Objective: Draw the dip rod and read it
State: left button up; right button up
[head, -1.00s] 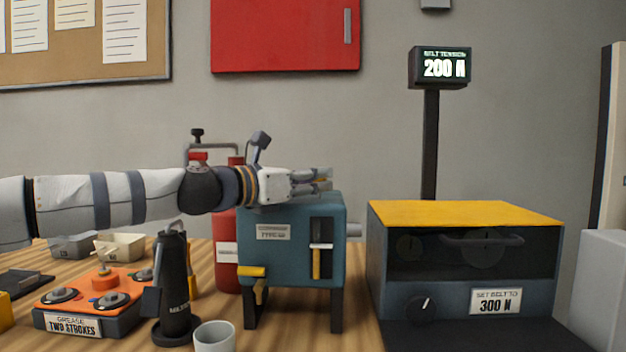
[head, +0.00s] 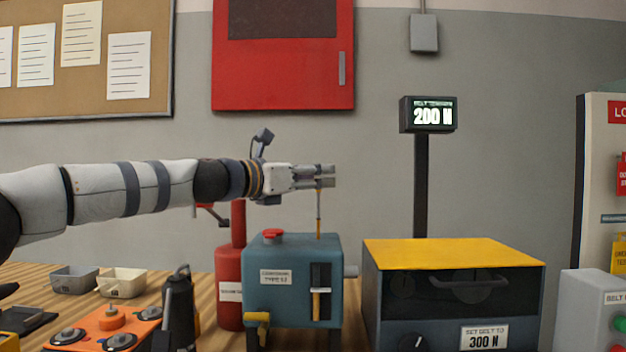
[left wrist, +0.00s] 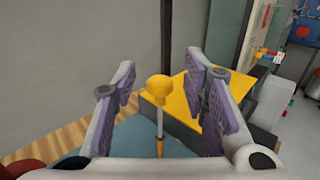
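The teal gearbox (head: 290,262) stands on the wooden bench, with a plate and a dark slot on its front. The rod hangs upright, grey above and amber lower down. Its lower end meets the gearbox top in the picture; I cannot tell whether it is clear. No reading is legible. My right gripper is not in view.
A red extinguisher (head: 229,283) stands left of the gearbox. A yellow-topped belt unit (head: 455,252) stands close on the right, with a display post (head: 421,185) behind. Two small trays (head: 122,283), an orange two-knob block (head: 100,328) and a black pump (head: 180,315) are at left.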

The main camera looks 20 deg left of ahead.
pick_arm(q)
jog(key=shift+f, duration=0.15)
jog(key=v, duration=1.2)
